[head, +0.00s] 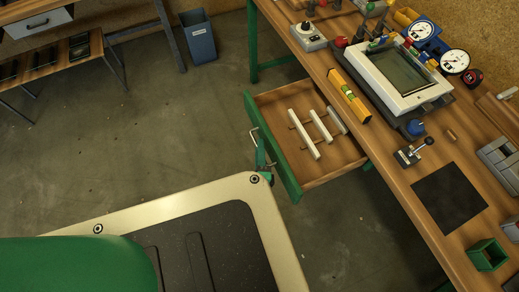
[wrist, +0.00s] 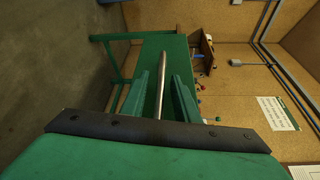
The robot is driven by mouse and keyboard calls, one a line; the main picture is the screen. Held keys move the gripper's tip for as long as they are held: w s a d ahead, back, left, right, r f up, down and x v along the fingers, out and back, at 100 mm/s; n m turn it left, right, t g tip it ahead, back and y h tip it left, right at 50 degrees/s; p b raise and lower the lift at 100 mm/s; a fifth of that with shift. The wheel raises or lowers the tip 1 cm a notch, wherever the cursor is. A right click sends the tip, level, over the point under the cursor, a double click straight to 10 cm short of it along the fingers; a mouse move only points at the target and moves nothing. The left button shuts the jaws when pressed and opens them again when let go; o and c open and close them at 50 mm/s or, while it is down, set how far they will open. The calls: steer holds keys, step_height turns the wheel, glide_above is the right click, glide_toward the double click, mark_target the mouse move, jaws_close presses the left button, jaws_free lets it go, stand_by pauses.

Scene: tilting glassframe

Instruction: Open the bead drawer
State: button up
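The bead drawer (head: 326,177) is pulled well out from under the workbench in the head view. Its front (head: 283,172) is green, and pale strips lie inside on the wooden bottom. A metal bar handle (head: 253,137) sticks out from the front. My gripper (head: 262,158) is at the handle, outside the drawer front, partly hidden by my own body. In the wrist view my gripper's two green fingers (wrist: 168,88) are spread apart, with the metal handle bar (wrist: 162,70) running between them. A gap shows beside the bar, so the fingers look open around it.
The workbench (head: 393,150) carries a white framed device (head: 400,75), a yellow level (head: 349,95), dials and a green box (head: 488,254). A blue bin (head: 198,37) stands at the back. The floor left of the drawer is clear.

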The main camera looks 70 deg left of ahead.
steer(key=f+v, duration=0.1)
steer(key=v, duration=0.9)
steer(key=shift+d+r, duration=0.45)
steer(key=shift+r, duration=0.05)
steer(key=shift+s, duration=0.1)
steer(key=w+d+f+t+h, duration=0.25)
steer(key=d+h, duration=0.25)
steer(key=d, duration=0.4)
steer(key=w+d+f+t+h, duration=0.1)
steer(key=d+f+t+h, duration=0.2)
steer(key=d, duration=0.6)
steer(key=s+d+r+n+t+h, duration=0.2)
steer(key=d+r+n+t+h, duration=0.2)
steer(key=d+r+h, duration=0.4)
steer(key=d+r+n, duration=0.1)
steer(key=d+r, duration=0.5)
steer(key=r, duration=0.1)
steer(key=shift+s+d+r+n+t, duration=0.3)
steer(key=shift+s+d+t, duration=0.05)
steer(key=shift+a, duration=0.15)
